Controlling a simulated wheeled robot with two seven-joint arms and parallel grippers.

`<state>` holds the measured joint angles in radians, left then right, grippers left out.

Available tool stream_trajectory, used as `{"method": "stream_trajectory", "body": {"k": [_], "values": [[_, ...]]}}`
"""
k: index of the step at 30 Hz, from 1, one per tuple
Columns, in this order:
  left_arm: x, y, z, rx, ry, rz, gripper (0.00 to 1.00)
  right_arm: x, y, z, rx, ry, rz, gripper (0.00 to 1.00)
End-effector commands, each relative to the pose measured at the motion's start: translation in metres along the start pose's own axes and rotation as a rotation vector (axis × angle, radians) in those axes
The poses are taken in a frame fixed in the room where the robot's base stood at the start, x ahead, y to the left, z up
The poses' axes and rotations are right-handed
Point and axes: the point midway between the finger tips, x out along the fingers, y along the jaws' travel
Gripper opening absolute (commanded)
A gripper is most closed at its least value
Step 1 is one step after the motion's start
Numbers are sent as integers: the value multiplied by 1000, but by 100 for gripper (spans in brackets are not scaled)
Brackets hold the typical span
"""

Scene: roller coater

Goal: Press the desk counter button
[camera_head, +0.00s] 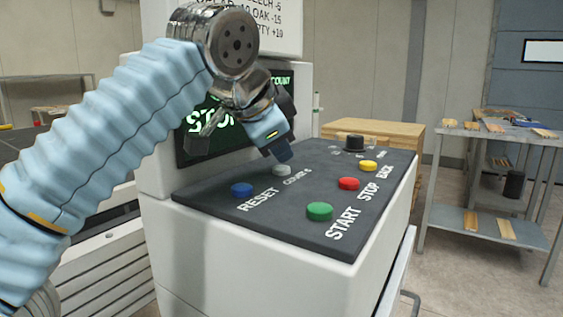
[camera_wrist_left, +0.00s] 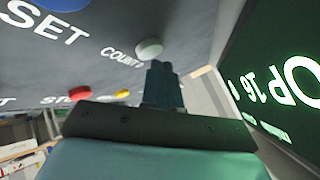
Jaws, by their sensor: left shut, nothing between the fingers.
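The counter button is a small grey-white round button (camera_head: 281,170) on the dark sloping panel (camera_head: 300,205), beside a label that starts "COUNT". It also shows in the left wrist view (camera_wrist_left: 148,48). My left gripper (camera_head: 284,155) is shut and empty, with its fingertips pointing down right at the button. In the left wrist view the closed fingertips (camera_wrist_left: 160,67) lie just beside the button's edge. I cannot tell whether they touch it. My right gripper is in neither view.
Blue (camera_head: 242,189), green (camera_head: 320,211), red (camera_head: 348,183) and yellow (camera_head: 368,166) buttons and a black knob (camera_head: 355,142) share the panel. A screen (camera_head: 196,140) with green text stands behind my left arm. A metal table (camera_head: 480,185) with wood pieces is at right.

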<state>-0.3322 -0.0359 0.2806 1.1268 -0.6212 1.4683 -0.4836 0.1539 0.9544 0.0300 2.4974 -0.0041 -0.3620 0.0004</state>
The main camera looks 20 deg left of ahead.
Motion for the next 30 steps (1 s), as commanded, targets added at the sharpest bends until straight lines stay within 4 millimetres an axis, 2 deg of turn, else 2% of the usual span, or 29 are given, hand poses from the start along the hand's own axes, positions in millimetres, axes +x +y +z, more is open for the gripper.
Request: {"method": "stream_trajectory", "body": {"k": [3, 14, 23, 30], "values": [[-6, -5, -4, -1, 0, 0, 0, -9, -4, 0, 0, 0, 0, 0], [-6, -5, -4, -1, 1, -1, 0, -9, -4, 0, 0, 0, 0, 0], [-26, -19, -19, -1, 3, 0, 0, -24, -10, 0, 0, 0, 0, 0], [-38, -28, -29, 0, 2, -1, 0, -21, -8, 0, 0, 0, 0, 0]]}}
